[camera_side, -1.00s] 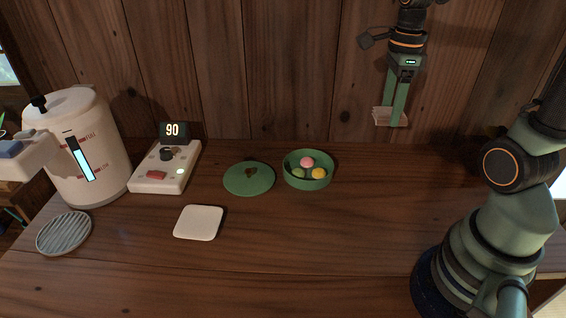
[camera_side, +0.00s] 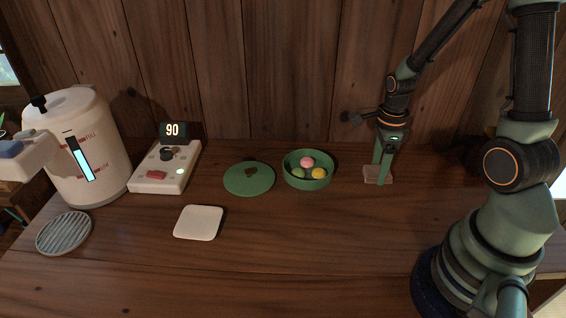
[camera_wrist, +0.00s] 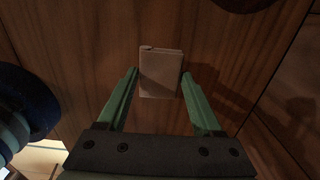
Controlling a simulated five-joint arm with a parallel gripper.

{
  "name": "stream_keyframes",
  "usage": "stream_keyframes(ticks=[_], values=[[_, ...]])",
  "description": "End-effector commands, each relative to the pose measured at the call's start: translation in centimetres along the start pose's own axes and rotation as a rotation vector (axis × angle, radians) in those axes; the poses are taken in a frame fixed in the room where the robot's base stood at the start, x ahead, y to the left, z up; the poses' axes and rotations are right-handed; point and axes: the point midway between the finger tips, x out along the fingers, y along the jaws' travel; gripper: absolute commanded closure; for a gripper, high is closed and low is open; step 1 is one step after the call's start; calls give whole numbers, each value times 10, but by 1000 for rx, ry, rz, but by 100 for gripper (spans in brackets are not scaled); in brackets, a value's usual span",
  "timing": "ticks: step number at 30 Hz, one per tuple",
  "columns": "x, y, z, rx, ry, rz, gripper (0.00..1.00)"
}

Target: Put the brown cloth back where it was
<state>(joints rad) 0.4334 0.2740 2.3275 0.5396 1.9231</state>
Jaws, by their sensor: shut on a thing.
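The brown cloth (camera_side: 372,174) is a small, folded, pinkish-brown square. It is at or just above the table, to the right of the green bowl. My gripper (camera_side: 383,182) points down with its green fingers at the cloth and is shut on it. In the wrist view the cloth (camera_wrist: 161,73) lies between the fingertips of my gripper (camera_wrist: 160,78). I cannot tell for sure whether the cloth touches the table.
A green bowl (camera_side: 308,184) with colored balls, a green lid (camera_side: 249,188), a white square (camera_side: 198,223), a control box (camera_side: 150,182) reading 90, a grey grooved disc (camera_side: 64,232) and a white kettle (camera_side: 72,150) stand to the left. The front middle of the table is clear.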

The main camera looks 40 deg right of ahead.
Motion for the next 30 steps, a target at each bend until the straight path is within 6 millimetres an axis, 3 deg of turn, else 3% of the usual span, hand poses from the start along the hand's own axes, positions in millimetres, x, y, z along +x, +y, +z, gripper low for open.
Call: stream_keyframes(ticks=[9, 23, 24, 26, 30], values=[[32, 1, 0, 0, 1, 3, 77], [38, 0, 0, 0, 0, 0, 77], [38, 0, 0, 0, 0, 0, 25], [38, 0, 0, 0, 0, -1, 3], [38, 0, 0, 0, 0, 0, 3]])
